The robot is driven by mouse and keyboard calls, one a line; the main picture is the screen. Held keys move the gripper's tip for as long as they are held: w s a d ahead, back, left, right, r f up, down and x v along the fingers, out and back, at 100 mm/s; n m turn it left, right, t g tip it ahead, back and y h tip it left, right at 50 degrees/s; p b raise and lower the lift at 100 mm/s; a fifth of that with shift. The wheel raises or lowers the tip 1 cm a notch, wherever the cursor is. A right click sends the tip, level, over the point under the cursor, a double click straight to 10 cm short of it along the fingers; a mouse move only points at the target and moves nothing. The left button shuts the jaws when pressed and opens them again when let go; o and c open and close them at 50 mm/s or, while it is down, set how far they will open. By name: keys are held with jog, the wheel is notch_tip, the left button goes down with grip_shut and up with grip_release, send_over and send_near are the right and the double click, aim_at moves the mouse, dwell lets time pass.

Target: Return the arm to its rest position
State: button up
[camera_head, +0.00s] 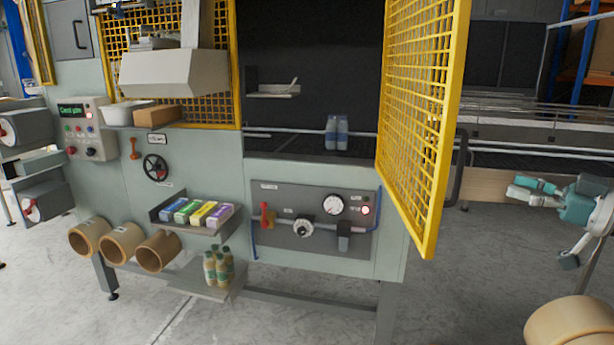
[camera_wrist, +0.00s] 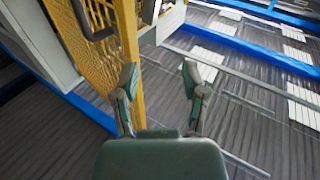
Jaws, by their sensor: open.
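My gripper (camera_head: 528,187) is at the right of the head view, pointing left, to the right of the open yellow mesh door (camera_head: 420,110). In the wrist view my gripper (camera_wrist: 160,78) has its two green-grey fingers spread apart with nothing between them. The yellow mesh door (camera_wrist: 98,62) shows there beyond and to the left of the fingers, apart from them. The door's dark handle (camera_head: 459,168) is left of the gripper in the head view, and it also shows in the wrist view (camera_wrist: 90,22).
Two blue bottles (camera_head: 337,132) stand inside the open machine. A shelf (camera_head: 165,222) holds several coloured cartons, with several small bottles (camera_head: 218,266) below. A panel with a gauge (camera_head: 333,205) is under the opening. Grey floor (camera_head: 480,255) is clear between door and arm.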

jog(key=w+a+r+m+t+h, duration=0.45)
jog(key=w+m+t+h, duration=0.2)
jog(key=h, duration=0.45)
jog(key=s+a+f+m+g, duration=0.1)
jog(key=s+a+f+g, duration=0.4)
jog(key=f, duration=0.5)
jog(key=s+a+f+g, duration=0.5)
jog(key=s+a+f, duration=0.2)
jog(key=s+f, duration=0.2)
jog(key=s+a+f+m+g+h, duration=0.1)
jog(key=s+a+f+g, duration=0.4)
jog(key=f, duration=0.5)
jog(key=shift+s+a+f+m, duration=0.35)
jog(key=shift+s+a, duration=0.15)
jog(key=shift+s, duration=0.65)
jog(key=shift+s+r, duration=0.1)
